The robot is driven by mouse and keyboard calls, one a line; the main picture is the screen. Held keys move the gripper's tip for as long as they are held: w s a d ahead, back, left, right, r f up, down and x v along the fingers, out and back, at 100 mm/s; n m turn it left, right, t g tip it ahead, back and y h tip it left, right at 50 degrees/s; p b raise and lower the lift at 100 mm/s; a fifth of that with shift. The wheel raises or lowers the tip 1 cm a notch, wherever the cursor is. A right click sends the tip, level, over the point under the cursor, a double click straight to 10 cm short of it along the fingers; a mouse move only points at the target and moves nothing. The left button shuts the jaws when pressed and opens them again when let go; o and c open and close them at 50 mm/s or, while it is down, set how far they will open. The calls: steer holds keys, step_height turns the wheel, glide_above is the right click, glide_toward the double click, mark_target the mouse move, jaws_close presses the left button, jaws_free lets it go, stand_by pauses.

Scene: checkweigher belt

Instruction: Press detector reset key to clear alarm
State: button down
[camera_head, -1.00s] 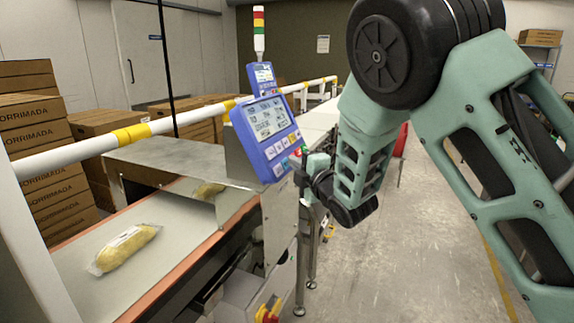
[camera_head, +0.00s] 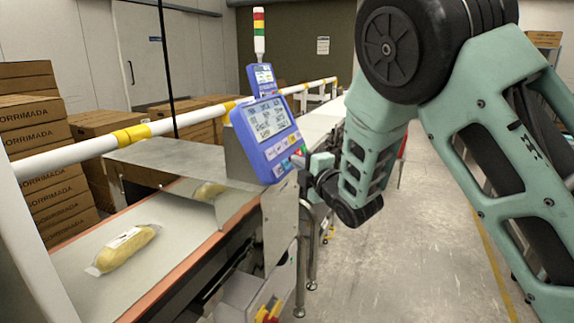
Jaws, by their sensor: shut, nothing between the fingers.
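The blue control panel (camera_head: 267,138) stands tilted beside the belt, with a lit screen (camera_head: 264,119) and a row of keys (camera_head: 283,148) along its lower edge. The lettering on the keys is too small to read, so I cannot tell which is the detector reset key. My gripper (camera_head: 303,160) is shut and empty at the panel's lower right corner. Its tips are close to the keys, but I cannot tell whether they touch. A smaller blue panel (camera_head: 262,78) stands behind, below a red, yellow and green stack light (camera_head: 259,28).
A wrapped yellow pack (camera_head: 126,248) lies on the belt (camera_head: 178,218), and another (camera_head: 208,191) is near the metal cover (camera_head: 180,160). A white and yellow rail (camera_head: 90,147) runs along the belt. Cartons (camera_head: 40,135) are stacked at left.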

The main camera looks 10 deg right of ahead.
steer(key=shift+d+r, duration=0.1)
steer(key=shift+s+d+r, duration=0.6)
steer(key=shift+s+d, duration=0.1)
steer(key=shift+d, duration=0.2)
steer(key=shift+s+d+r, duration=0.55)
steer(key=shift+s+d, duration=0.1)
steer(key=shift+d, duration=0.25)
steer(key=shift+p, duration=0.3)
steer(key=s+d+r, duration=0.2)
steer(key=s+d, duration=0.1)
steer(key=d, duration=0.1)
steer(key=shift+d+r+p, duration=0.2)
steer(key=shift+r+p, duration=0.15)
steer(key=shift+p, duration=0.1)
steer(key=shift+s, duration=0.1)
